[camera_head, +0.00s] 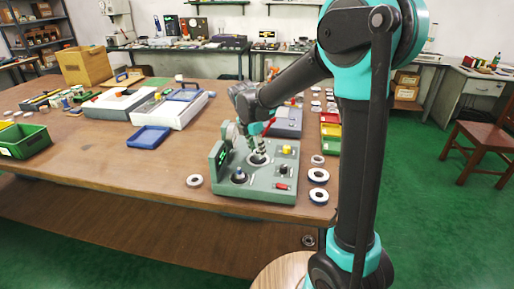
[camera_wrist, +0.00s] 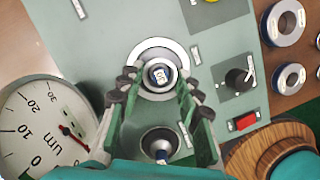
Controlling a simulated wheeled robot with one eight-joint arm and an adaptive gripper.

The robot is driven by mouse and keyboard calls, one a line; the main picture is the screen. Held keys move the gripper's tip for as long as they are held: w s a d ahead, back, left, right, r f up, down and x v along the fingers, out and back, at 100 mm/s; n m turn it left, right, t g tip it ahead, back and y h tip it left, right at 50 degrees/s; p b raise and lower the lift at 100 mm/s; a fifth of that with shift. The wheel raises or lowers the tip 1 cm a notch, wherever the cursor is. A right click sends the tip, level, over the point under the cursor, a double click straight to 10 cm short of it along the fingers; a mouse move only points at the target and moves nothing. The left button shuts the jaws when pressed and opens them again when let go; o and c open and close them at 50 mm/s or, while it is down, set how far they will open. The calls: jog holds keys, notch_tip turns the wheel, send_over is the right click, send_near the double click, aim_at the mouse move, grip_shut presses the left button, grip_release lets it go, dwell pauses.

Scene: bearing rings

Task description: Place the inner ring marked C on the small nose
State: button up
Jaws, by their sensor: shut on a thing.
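My gripper (camera_wrist: 157,88) is over the grey-green fixture (camera_wrist: 100,50), its fingers on either side of a pale metal ring (camera_wrist: 142,62). The ring appears around a nose (camera_wrist: 160,75) with a small marked top. I cannot tell whether it is seated or held above, and no letter C is readable. A second nose (camera_wrist: 160,146) with a dark collar stands below it in the wrist view. In the head view my gripper (camera_head: 256,150) is at the fixture's middle, and the second nose (camera_head: 239,174) is at its front left. I cannot tell from size which nose is small.
A round dial gauge (camera_wrist: 35,125) stands close to the left of my gripper in the wrist view. A black knob (camera_wrist: 238,79) and red switch (camera_wrist: 244,122) are on the right. Loose rings (camera_head: 318,175) lie right of the fixture, one ring (camera_head: 194,181) left. A blue tray (camera_head: 149,139) lies behind.

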jog(key=shift+f, duration=0.25)
jog(key=shift+f, duration=0.35)
jog(key=shift+f, duration=0.2)
jog(key=o, duration=1.2)
jog(key=shift+o, duration=0.2)
jog(key=v, duration=1.2)
